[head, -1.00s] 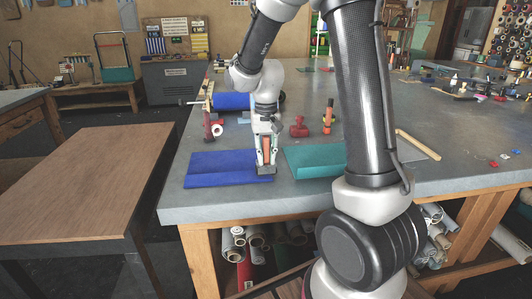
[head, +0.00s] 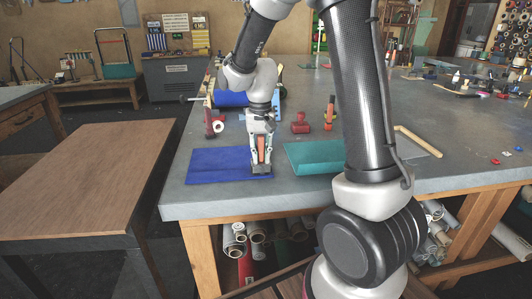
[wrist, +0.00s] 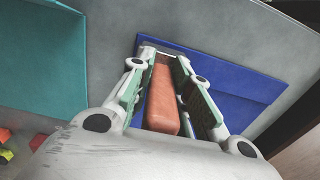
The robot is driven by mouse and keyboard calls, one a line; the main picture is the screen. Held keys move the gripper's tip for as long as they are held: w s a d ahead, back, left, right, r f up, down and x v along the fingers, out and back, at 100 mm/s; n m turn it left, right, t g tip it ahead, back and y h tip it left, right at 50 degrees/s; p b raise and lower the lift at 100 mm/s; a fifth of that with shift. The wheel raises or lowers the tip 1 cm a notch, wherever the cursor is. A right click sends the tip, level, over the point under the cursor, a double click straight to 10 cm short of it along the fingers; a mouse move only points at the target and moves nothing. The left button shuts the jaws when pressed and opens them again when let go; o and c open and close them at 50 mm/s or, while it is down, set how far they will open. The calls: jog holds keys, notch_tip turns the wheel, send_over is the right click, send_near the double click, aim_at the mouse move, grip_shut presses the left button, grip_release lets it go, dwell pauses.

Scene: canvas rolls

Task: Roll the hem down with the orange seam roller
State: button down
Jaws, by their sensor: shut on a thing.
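The orange seam roller (head: 261,149) stands upright in my gripper (head: 262,157), its grey lower end at the right part of the blue canvas (head: 215,164). In the wrist view my gripper's fingers (wrist: 167,80) are shut on both sides of the orange handle (wrist: 163,105). The grey end (wrist: 153,50) lies over the blue canvas (wrist: 240,83), which shows a faint line along one side. The fingers hide part of the roller, and I cannot tell how firmly it touches the cloth.
A teal canvas (head: 312,157) lies just right of the blue one. A red tool (head: 301,124) and an upright orange tool (head: 329,114) stand behind it. A blue roll (head: 231,99) lies farther back. The grey table's (head: 230,203) front edge is close.

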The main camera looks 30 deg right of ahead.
jog(key=shift+w+a, duration=0.1)
jog(key=shift+a, duration=0.4)
jog(key=shift+a, duration=0.1)
jog(key=shift+w+a, duration=0.2)
jog(key=shift+a, duration=0.45)
jog(key=shift+w+a, duration=0.2)
jog(key=shift+a, duration=0.45)
jog(key=shift+a+f, duration=0.1)
jog(key=shift+a, duration=0.05)
jog(key=shift+w+a, duration=0.25)
jog(key=shift+a, duration=0.4)
jog(key=shift+w+a, duration=0.2)
jog(key=shift+a, duration=0.45)
jog(key=shift+w+a, duration=0.25)
jog(key=shift+a, duration=0.45)
jog(key=shift+w+a, duration=0.25)
jog(key=shift+a, duration=0.45)
jog(key=shift+w+a, duration=0.3)
jog(key=shift+a, duration=0.4)
jog(key=shift+w+a, duration=0.25)
jog(key=shift+a, duration=0.45)
